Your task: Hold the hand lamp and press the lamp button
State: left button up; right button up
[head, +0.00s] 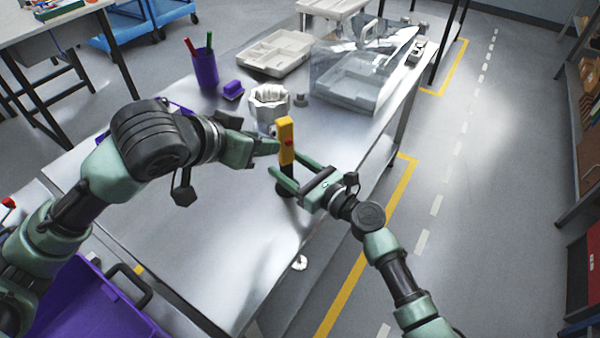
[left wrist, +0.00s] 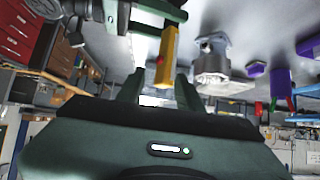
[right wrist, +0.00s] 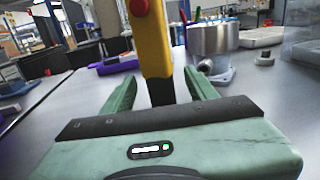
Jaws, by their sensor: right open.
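The hand lamp (head: 286,140) stands upright near the table's right edge, with a yellow upper body, a red button (head: 289,143) and a dark lower part. It also shows in the left wrist view (left wrist: 168,62) and the right wrist view (right wrist: 152,40). My right gripper (head: 287,166) is open, its fingers on either side of the lamp's dark lower part, with gaps visible in the right wrist view. My left gripper (head: 270,141) has its fingers apart close to the lamp's yellow part, left of it. Whether the left fingers touch the lamp cannot be told.
A metal housing (head: 268,101) stands just behind the lamp. Further back are a purple pen cup (head: 205,69), a purple block (head: 232,90), a pale tray (head: 262,67) and a clear bin (head: 345,95). The table's front left is clear. A purple crate (head: 80,305) is at lower left.

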jog(key=shift+w+a, duration=0.25)
grip_shut()
pick_arm(q)
grip_shut()
pick_arm(e)
jog(key=shift+f, duration=0.1)
dwell(1.3)
